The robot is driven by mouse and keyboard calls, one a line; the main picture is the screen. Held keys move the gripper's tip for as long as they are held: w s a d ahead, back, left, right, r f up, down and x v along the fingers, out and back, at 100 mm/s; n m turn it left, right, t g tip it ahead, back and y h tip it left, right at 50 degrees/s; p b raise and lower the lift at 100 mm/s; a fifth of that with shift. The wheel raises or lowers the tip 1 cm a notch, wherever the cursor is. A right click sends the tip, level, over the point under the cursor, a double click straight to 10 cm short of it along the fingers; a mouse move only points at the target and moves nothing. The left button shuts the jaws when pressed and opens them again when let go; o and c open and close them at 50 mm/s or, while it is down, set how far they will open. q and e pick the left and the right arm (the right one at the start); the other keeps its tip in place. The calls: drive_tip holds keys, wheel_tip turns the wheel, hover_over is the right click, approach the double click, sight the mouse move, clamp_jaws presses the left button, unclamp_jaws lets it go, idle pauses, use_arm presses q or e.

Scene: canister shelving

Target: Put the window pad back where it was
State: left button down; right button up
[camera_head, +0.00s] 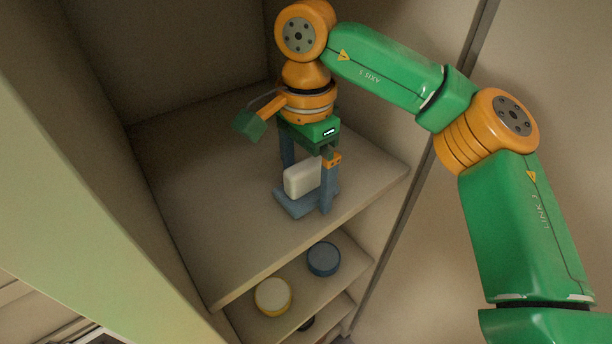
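A small white block-like thing (302,179), which may be the window pad, stands on the upper shelf board inside the cabinet. A flat blue-grey piece (293,204) lies under it; I cannot tell whether the two are one object. My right gripper (308,175) reaches down over them from above. Its two blue fingers are apart, one behind the white part and one at its right side. Whether the fingers press on it is hidden. My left gripper is not in view.
The upper shelf (225,215) is otherwise bare, with free room left of the gripper. Cabinet walls close it in at the left and back. On a lower shelf stand a yellow round container with a pale top (272,296) and a blue round one (323,259).

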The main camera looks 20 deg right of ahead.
sight(307, 164)
wheel_tip(307, 164, up, 7)
drive_tip(key=shift+f, duration=0.1)
drive_tip(key=shift+r, duration=0.55)
drive_tip(key=shift+f, duration=0.1)
